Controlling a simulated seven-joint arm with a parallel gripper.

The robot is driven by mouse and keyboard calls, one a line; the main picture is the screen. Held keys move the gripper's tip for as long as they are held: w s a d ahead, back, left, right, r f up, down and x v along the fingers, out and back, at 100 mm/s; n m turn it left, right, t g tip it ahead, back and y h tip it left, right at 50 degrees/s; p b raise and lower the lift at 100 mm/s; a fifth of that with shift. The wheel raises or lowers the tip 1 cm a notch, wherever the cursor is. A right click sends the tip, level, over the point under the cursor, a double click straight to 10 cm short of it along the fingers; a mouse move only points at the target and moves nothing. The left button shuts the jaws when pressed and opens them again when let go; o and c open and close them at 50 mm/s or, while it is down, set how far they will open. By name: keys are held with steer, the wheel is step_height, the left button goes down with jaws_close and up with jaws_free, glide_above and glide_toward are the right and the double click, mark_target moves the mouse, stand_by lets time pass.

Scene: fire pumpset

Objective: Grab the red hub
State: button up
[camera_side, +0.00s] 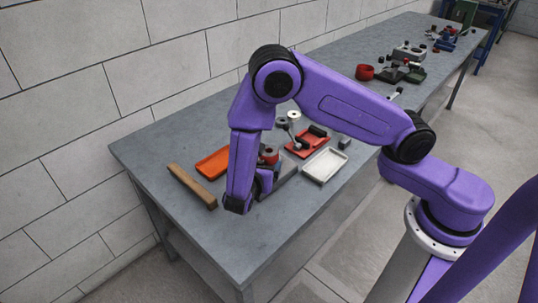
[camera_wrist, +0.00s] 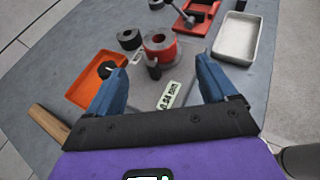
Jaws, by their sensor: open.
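The red hub (camera_wrist: 160,50) is a short red cylinder with a pale top and a dark centre hole. In the wrist view it stands on a grey base plate, just beyond and between my fingertips. A small dark upright peg (camera_wrist: 153,70) stands between the fingertips, in front of the hub. In the side view my gripper is mostly hidden by my arm.
An orange tray (camera_wrist: 82,92) lies left of the hub, with a wooden bar (camera_wrist: 49,122) near it. A dark ring (camera_wrist: 129,40) stands beside the hub. A red tray (camera_side: 307,143) holding parts and a white tray (camera_side: 325,166) lie to the right. Another red cylinder (camera_side: 364,72) stands farther along the bench.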

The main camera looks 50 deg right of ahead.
mark_target(270, 150)
steer(key=x, duration=1.2)
steer(key=shift+w+f, duration=0.15)
steer(key=shift+f, duration=0.05)
steer(key=shift+c, duration=0.3)
steer(key=c, duration=1.5)
steer(key=shift+o, duration=0.2)
steer(key=shift+r, duration=0.15)
